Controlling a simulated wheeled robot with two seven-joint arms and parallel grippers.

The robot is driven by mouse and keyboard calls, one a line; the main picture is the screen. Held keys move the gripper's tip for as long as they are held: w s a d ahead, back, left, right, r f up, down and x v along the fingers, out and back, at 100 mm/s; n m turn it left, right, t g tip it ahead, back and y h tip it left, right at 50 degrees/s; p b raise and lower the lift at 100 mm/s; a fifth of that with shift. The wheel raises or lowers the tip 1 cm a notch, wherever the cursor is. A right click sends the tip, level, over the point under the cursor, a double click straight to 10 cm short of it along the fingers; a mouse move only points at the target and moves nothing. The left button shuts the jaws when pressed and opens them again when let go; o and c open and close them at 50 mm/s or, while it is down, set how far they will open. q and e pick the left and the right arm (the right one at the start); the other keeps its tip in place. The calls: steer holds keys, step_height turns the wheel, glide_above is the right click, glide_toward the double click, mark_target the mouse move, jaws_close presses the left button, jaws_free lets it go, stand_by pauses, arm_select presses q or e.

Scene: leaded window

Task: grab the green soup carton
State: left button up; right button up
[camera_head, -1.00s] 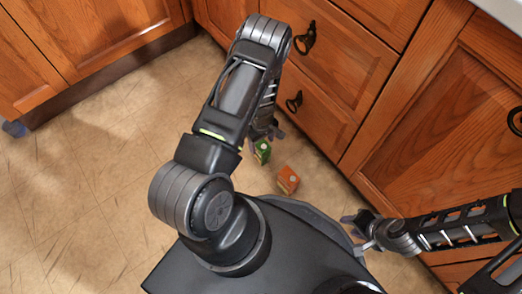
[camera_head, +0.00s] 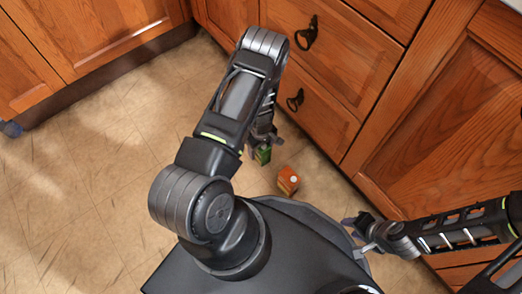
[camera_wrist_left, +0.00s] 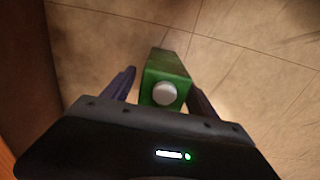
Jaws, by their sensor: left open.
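The green soup carton (camera_head: 263,156) stands on the floor near the wooden drawers. In the left wrist view the carton (camera_wrist_left: 164,78) shows its green top and white round cap between the two fingers. My left gripper (camera_head: 264,143) is just above and around it, partly hidden by my forearm in the head view. In the left wrist view the left gripper (camera_wrist_left: 160,88) is open, with its left finger apart from the carton and its right finger close beside it. My right gripper (camera_head: 358,232) is low at the right; its jaw opening is too small to judge.
An orange carton (camera_head: 288,180) stands on the floor just right of the green one. Wooden drawers with dark handles (camera_head: 295,101) rise close behind. The tiled floor (camera_head: 90,180) at the left is clear.

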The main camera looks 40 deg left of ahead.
arm_select(q)
steer(key=shift+c, duration=0.6)
jaws_close()
